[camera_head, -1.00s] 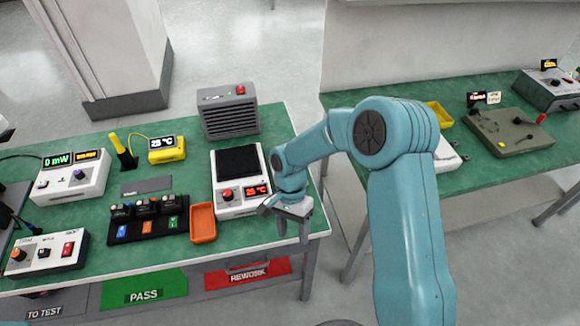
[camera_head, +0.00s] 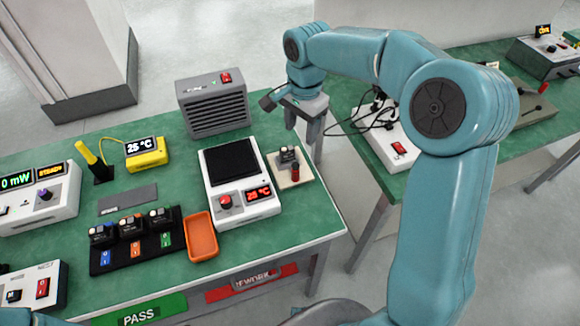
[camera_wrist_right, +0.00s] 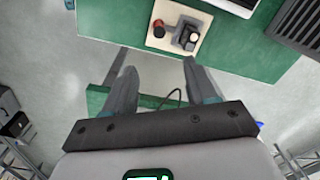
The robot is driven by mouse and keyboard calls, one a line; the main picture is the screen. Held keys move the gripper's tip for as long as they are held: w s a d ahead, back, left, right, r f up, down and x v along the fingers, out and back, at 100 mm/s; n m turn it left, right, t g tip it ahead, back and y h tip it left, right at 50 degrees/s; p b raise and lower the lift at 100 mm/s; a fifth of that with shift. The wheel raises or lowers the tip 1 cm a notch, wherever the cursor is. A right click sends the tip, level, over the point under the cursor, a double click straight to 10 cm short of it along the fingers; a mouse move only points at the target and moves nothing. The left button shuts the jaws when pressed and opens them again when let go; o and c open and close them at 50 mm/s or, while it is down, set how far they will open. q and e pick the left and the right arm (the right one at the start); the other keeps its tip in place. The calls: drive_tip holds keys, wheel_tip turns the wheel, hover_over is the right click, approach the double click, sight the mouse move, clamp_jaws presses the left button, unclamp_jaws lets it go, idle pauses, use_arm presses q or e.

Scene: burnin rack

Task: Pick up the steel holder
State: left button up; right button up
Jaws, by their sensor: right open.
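A small grey metal block (camera_head: 288,157) stands on a square cream plate (camera_head: 280,184) at the right end of the near table, with a red-topped post (camera_head: 295,173) beside it. I take this block to be the steel holder, but its material is hard to tell. In the right wrist view the block (camera_wrist_right: 187,37) and the plate (camera_wrist_right: 203,22) show at the top, beyond the fingertips. My right gripper (camera_head: 302,122) is open and empty, off the table's right edge, behind and apart from the block. It also shows in the right wrist view (camera_wrist_right: 160,75). My left gripper is out of view.
A white heater unit (camera_head: 252,212) reading 25 °C stands left of the plate. A grey fan box (camera_head: 213,108) is behind it. An orange tray (camera_head: 201,238) and a black rack (camera_head: 100,262) with several small modules are further left. A floor gap separates the second table.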

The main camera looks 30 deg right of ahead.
sight(296, 166)
drive_tip(key=f, duration=1)
drive_tip(key=shift+s+a+f, duration=0.15)
drive_tip(key=shift+a+f, duration=0.05)
drive_tip(key=shift+f, duration=0.15)
drive_tip(key=shift+w+a+f+p, duration=0.15)
drive_tip(key=shift+f+p, duration=0.15)
drive_tip(key=shift+f, duration=1.1)
drive_tip(key=shift+w+a+f+p, duration=0.1)
drive_tip(key=shift+f+p, duration=0.15)
drive_tip(key=shift+f, duration=1.1)
clamp_jaws()
